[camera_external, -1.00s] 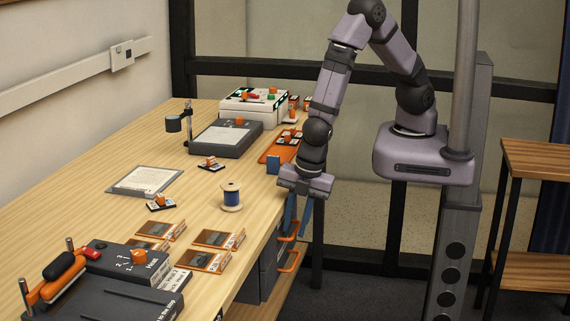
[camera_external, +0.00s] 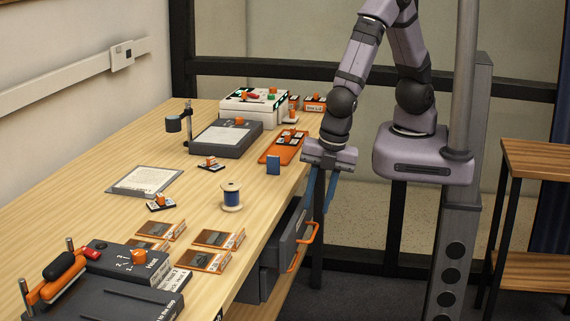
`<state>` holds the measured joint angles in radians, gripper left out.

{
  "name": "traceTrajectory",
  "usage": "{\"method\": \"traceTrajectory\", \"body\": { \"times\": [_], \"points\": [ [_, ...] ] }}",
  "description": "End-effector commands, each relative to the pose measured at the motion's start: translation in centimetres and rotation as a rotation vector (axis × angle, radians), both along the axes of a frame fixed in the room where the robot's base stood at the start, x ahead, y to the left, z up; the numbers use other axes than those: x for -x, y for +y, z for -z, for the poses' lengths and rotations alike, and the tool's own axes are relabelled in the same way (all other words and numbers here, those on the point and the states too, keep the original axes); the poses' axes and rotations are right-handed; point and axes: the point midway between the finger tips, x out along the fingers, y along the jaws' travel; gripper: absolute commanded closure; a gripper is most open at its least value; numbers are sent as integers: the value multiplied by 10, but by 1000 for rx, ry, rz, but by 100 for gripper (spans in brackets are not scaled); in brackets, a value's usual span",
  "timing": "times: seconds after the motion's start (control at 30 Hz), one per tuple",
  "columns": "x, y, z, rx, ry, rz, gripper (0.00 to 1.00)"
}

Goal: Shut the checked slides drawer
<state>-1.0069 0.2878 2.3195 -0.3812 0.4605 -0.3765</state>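My gripper (camera_external: 317,211) is at the desk's right edge, with its two blue fingers pointing down and apart. I see nothing between them. Below the desk edge, a dark grey drawer (camera_external: 285,236) stands out from the cabinet under the desk. Its orange handle (camera_external: 306,243) faces right, just below and left of my fingertips. I cannot tell whether my fingers touch the drawer. The drawer's label and inside are not readable from here, so I cannot tell whether it is the checked slides drawer.
A wooden shelf unit (camera_external: 545,158) stands at the right. The floor right of the drawer is clear.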

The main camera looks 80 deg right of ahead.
Motion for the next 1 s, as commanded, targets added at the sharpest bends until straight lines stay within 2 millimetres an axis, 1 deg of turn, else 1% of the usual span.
{"method": "traceTrajectory", "body": {
  "times": [0.37, 0.57, 0.87, 0.93, 1.0],
  "points": [
    [-3, -1, -2, 90, -3, -397, 74],
    [-10, 7, -7, 130, -20, -610, 74],
    [-26, 26, -17, 199, -55, -937, 74],
    [-29, 33, -20, 218, -64, -1018, 74],
    [-29, 46, -26, 238, -72, -1102, 74]
  ]
}}
